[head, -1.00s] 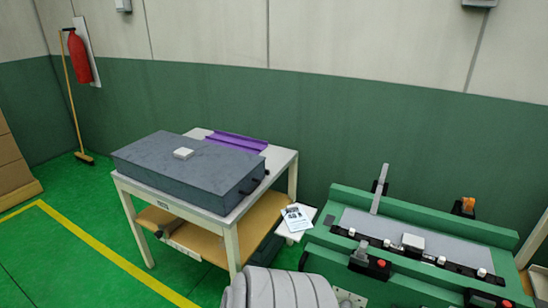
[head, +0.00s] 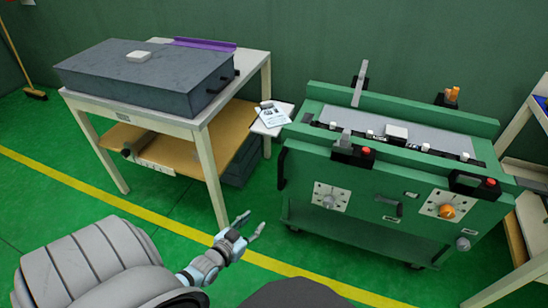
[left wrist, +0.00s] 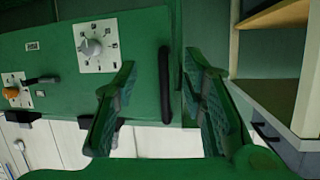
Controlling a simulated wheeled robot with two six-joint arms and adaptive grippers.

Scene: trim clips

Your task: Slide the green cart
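The green cart (head: 372,205) stands on casters at the right of the head view, with dials on its front and a grey top surface. A black bar handle (head: 282,167) is on its left end. My left gripper (head: 252,224) is open and empty, in front of and below the handle in the head view, apart from the cart. In the left wrist view the handle (left wrist: 165,85) shows upright between the two open fingers (left wrist: 160,100), with the cart's green panel behind. I cannot tell the exact distance to it. My right gripper is not in view.
A white-framed table (head: 195,127) with a grey slab (head: 150,75) stands left of the cart. A small shelf with a printed sheet (head: 272,116) sits between them. A shelf unit (head: 535,130) is at the right edge. Green floor with a yellow line (head: 120,192) is free in front.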

